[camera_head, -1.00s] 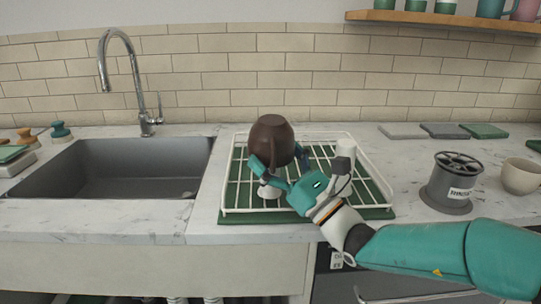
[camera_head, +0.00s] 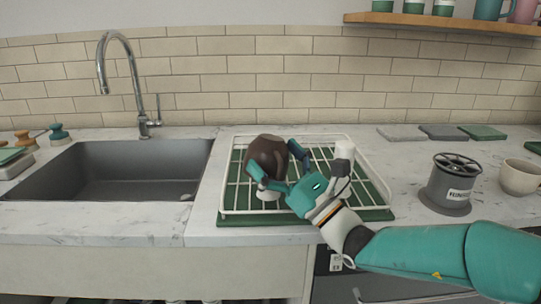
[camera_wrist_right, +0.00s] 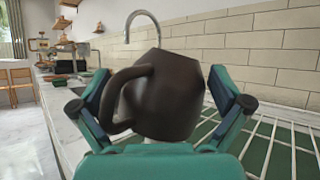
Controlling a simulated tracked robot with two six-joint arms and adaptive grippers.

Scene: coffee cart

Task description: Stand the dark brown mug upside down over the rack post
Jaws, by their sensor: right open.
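The dark brown mug (camera_head: 266,153) is over the left part of the drying rack, tilted, with its closed base mostly up. The wrist view shows the mug (camera_wrist_right: 170,95) leaning, its handle on the left. A white post foot (camera_head: 269,194) shows just below it; the mug hides the upper post, so I cannot tell how far the post goes inside. My right gripper (camera_head: 276,162) is open, its fingers spread on both sides of the mug. In the wrist view gaps show between mug and fingers. My left gripper is not in view.
The white wire rack (camera_head: 228,190) lies on a green mat (camera_head: 300,218). Another white post or cup (camera_head: 344,151) stands at the rack's right side. The sink (camera_head: 110,170) is left; a grey canister (camera_head: 450,185) and a cream cup (camera_head: 520,177) are right.

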